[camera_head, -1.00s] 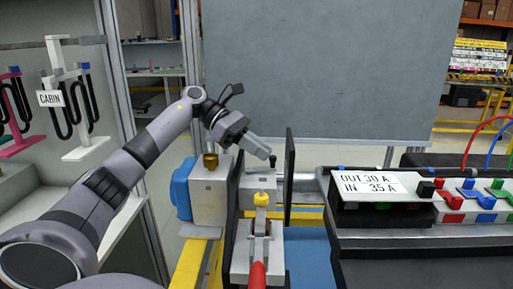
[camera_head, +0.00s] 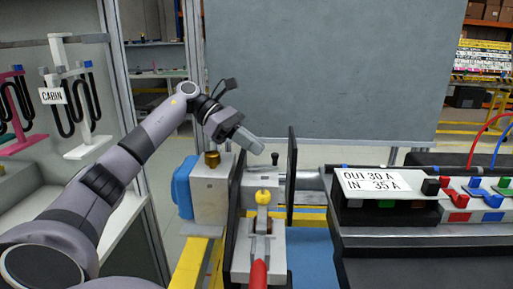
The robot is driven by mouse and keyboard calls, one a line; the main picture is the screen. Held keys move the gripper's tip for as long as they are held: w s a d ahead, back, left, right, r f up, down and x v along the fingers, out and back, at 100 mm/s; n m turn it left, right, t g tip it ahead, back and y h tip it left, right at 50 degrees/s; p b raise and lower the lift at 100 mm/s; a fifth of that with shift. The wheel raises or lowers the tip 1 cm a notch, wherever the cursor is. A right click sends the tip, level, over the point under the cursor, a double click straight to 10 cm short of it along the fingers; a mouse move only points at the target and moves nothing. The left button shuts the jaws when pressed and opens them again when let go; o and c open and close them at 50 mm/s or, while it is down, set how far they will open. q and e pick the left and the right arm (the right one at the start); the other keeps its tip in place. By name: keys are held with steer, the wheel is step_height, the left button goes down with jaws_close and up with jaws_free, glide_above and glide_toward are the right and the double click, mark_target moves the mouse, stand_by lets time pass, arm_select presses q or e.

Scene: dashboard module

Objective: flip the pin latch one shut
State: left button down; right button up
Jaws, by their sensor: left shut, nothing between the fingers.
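A small black-knobbed pin (camera_head: 275,159) stands upright on the grey fixture between two dark upright plates; it looks like the pin latch, though no label shows which one it is. My left gripper (camera_head: 260,148) comes in from the left with its fingers shut and empty. Its fingertips are just left of and slightly above the black knob, with a small gap in the picture. The base of the pin is too small to read clearly. My right gripper is not in view.
A toggle clamp with a red handle (camera_head: 259,272) and yellow tip (camera_head: 263,196) stands in front of the pin. A grey block (camera_head: 210,190) with a brass knob is at left. A dark panel (camera_head: 291,180) stands close on the right, before the labelled switch console (camera_head: 385,215).

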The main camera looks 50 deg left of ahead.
arm_select(q)
steer(key=v, duration=0.6)
stand_by(0.6)
